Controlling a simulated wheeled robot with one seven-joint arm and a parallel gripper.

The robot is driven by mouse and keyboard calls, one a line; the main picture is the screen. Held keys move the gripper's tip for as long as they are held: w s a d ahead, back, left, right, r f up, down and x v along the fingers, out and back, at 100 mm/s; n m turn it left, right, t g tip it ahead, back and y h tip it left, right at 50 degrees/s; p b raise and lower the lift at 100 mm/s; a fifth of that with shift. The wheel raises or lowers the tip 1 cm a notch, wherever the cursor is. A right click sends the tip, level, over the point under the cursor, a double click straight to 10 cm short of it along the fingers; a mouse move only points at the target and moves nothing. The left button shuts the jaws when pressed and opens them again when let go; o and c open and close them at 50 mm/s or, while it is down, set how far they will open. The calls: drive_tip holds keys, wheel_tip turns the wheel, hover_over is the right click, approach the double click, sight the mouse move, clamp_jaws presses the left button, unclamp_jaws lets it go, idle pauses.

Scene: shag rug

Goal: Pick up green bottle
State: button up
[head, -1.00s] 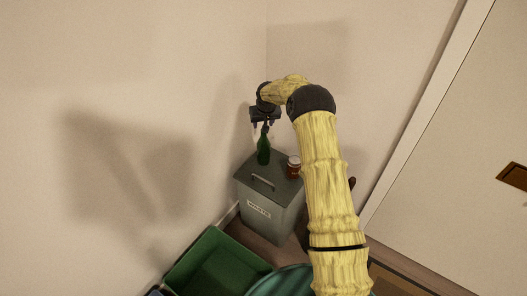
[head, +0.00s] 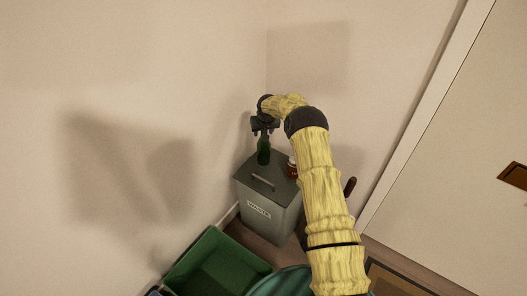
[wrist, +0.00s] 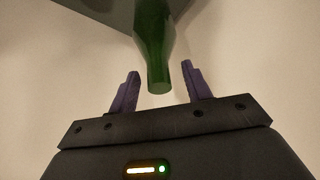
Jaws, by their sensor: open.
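The green bottle (head: 263,152) stands upright on the lid of the grey waste bin (head: 257,208), in the corner of the room. My gripper (head: 264,134) is right above it, at the bottle's top. In the wrist view the bottle (wrist: 154,45) has its neck end between the two open fingers of my gripper (wrist: 158,88), with a gap visible on each side. The fingers do not appear to touch it. In the head view the gripper hides the top of the neck.
A brown jar (head: 292,168) stands on the same lid, right of the bottle and partly behind my arm. The lid has a handle (head: 262,184). An open green crate (head: 215,262) is on the floor in front. Walls stand close behind the bin.

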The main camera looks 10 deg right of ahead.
idle(0.5)
clamp_jaws()
wheel_tip(320, 180, up, 10)
drive_tip(key=shift+r+p, duration=0.1)
drive_tip(key=shift+p, duration=0.25)
idle(0.8)
